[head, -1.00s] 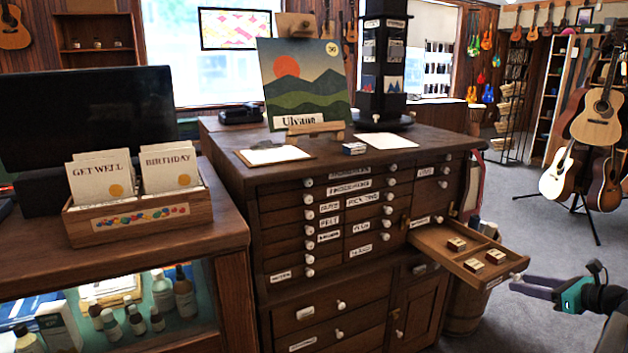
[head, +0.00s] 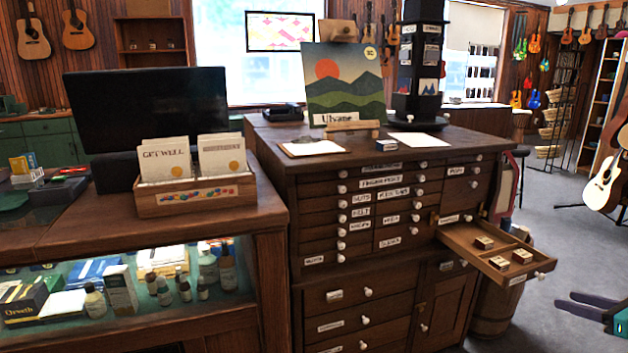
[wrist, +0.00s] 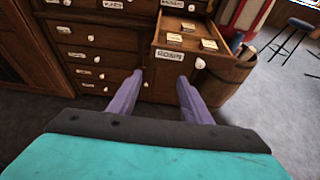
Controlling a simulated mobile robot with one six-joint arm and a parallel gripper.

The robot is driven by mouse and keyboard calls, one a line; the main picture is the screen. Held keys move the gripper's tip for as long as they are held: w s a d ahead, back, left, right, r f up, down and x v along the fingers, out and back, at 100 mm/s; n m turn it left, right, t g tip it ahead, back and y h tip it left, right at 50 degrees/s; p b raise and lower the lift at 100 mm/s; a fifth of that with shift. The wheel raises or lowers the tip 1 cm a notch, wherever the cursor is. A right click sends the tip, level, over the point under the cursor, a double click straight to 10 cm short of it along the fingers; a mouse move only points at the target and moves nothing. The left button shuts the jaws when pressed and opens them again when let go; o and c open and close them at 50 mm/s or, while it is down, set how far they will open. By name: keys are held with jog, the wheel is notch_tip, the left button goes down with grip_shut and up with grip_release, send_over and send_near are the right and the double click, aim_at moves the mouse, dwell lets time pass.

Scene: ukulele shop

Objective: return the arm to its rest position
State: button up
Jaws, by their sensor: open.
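My gripper (head: 566,302) shows at the lower right edge of the head view, with its purple fingers pointing left and a teal body behind them. It is apart from the open drawer (head: 468,240), in front of and below it in the picture. In the wrist view my gripper (wrist: 160,80) has its two purple fingers spread, with nothing between them. The drawer, labelled "ROSIN" in the wrist view (wrist: 174,56), is pulled out and holds several small boxes (head: 499,263). Most of my arm is out of view.
The drawer juts from a dark wooden cabinet (head: 330,270) with many labelled drawers. A wooden barrel (head: 492,305) stands beside the cabinet, below the drawer. A glass display counter (head: 130,290) stands at left. Grey floor (head: 565,230) is open at right, with guitars on a stand beyond.

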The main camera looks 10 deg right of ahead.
jog(key=w+a+f+n+g+y+p, duration=0.1)
jog(key=w+a+f+g+y+p, duration=0.2)
jog(key=w+a, duration=0.6)
jog(key=w+a+f+n+y+p, duration=0.2)
jog(key=w+a+f, duration=0.3)
jog(key=a, duration=0.8)
jog(key=s+a+f+n+g+y+p, duration=0.1)
jog(key=a+f+g+p, duration=0.1)
jog(key=a+f, duration=0.5)
jog(key=s+a+f+n+g+p, duration=0.1)
jog(key=a+f+n+g+p, duration=0.1)
jog(key=a, duration=0.8)
jog(key=s+a+f+n+g+y+p, duration=0.1)
jog(key=a+f+g+p, duration=0.1)
jog(key=a+f, duration=0.5)
jog(key=s+a+f+n+g+h+p, duration=0.2)
jog(key=s+a+f+n+g+p, duration=0.25)
jog(key=s+a, duration=0.6)
jog(key=s+a+f+n+g+h+p, duration=0.1)
jog(key=s+a+f+n+g+h, duration=0.4)
jog(key=s, duration=0.8)
jog(key=s+d+f+n+h, duration=0.1)
jog(key=s+d+f+n, duration=0.1)
jog(key=s+n, duration=0.3)
jog(key=s+d+f+n+h, duration=0.2)
jog(key=s+d+n, duration=0.2)
jog(key=n, duration=0.7)
jog(key=shift+s+n+p, duration=0.3)
jog(key=shift+s+n, duration=0.05)
jog(key=shift+s, duration=0.25)
